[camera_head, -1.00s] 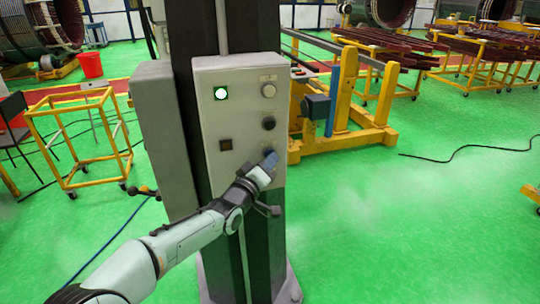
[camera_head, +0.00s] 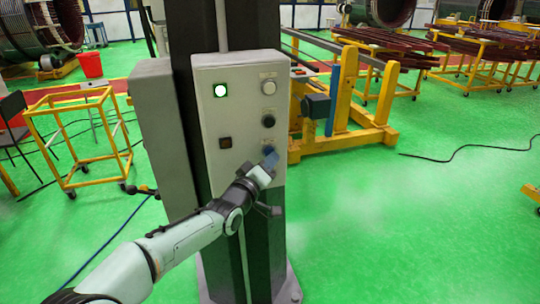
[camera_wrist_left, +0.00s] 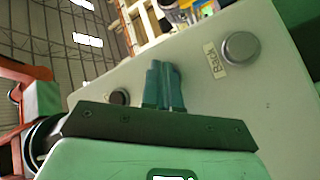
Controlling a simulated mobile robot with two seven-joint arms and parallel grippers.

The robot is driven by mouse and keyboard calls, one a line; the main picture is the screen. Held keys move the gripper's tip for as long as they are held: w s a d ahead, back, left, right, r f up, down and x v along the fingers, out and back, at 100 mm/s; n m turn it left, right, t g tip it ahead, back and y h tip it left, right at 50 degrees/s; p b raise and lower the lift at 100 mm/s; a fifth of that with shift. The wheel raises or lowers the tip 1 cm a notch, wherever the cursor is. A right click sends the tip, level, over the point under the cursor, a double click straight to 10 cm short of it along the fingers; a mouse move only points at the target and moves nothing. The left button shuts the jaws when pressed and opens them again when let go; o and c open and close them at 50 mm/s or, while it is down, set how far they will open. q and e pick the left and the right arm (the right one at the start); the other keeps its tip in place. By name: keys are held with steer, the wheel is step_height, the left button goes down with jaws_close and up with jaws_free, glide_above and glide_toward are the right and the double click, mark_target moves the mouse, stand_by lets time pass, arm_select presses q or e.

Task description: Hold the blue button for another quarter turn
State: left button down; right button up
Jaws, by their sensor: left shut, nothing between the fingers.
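The blue button (camera_head: 268,149) is the lowest in the right column on the grey control box, and it is partly covered by my gripper. My left gripper (camera_head: 270,158) is shut and empty, its tips at or just in front of the blue button. I cannot tell whether they touch it. My right gripper is not in view.
A yellow frame (camera_head: 80,135) stands left.

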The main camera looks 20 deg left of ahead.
arm_select(q)
steer(key=shift+s+d+b, duration=0.25)
steer(key=shift+s+b, duration=0.05)
steer(key=shift+s, duration=0.05)
steer(key=s+d+b, duration=0.1)
steer(key=s, duration=0.1)
steer(key=s+d+b, duration=0.2)
steer(key=shift+s, duration=0.1)
stand_by(0.4)
steer(key=shift+a, duration=0.1)
stand_by(0.6)
